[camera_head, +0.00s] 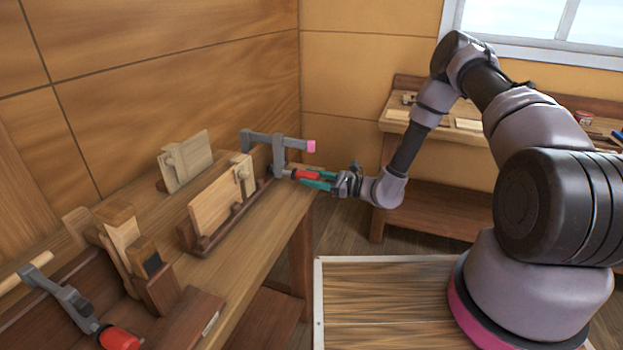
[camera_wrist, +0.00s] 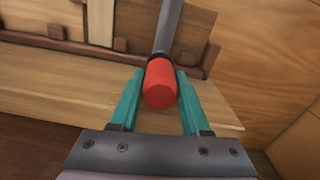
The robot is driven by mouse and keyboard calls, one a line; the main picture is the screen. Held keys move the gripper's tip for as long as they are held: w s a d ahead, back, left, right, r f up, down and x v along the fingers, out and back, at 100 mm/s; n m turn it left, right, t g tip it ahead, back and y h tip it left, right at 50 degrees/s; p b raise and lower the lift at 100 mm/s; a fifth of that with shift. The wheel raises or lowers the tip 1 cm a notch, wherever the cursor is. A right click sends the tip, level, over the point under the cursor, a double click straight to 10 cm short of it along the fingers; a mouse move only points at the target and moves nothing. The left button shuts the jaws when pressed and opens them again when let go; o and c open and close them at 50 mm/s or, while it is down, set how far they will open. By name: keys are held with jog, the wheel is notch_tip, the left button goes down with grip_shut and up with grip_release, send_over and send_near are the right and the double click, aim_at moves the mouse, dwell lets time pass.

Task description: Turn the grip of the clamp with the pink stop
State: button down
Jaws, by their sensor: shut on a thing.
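The clamp (camera_head: 278,150) with the pink stop (camera_head: 311,146) stands at the far right end of the bench, by the board holder. Its bar is grey and its grip (camera_head: 305,175) is red. My gripper (camera_head: 316,180) has teal fingers and is shut on the red grip from the right. In the wrist view the red grip (camera_wrist: 160,84) sits between the two teal fingers, with the grey screw (camera_wrist: 168,32) running away from it. The fingertips flank the grip's sides. The pink stop is outside the wrist view.
A second grey clamp (camera_head: 67,296) with a red grip (camera_head: 118,338) lies at the near left. Wooden boards (camera_head: 223,200) in holders and wooden blocks (camera_head: 122,240) stand along the bench (camera_head: 250,258). Another bench (camera_head: 440,132) with small items stands behind my arm.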

jog(key=shift+a+r+n, duration=0.1)
jog(key=shift+n, duration=1.5)
jog(key=shift+n, duration=0.3)
jog(key=c, duration=0.7)
grip_release()
jog(key=shift+a, duration=0.1)
jog(key=shift+o, duration=0.2)
jog(key=v, duration=1.1)
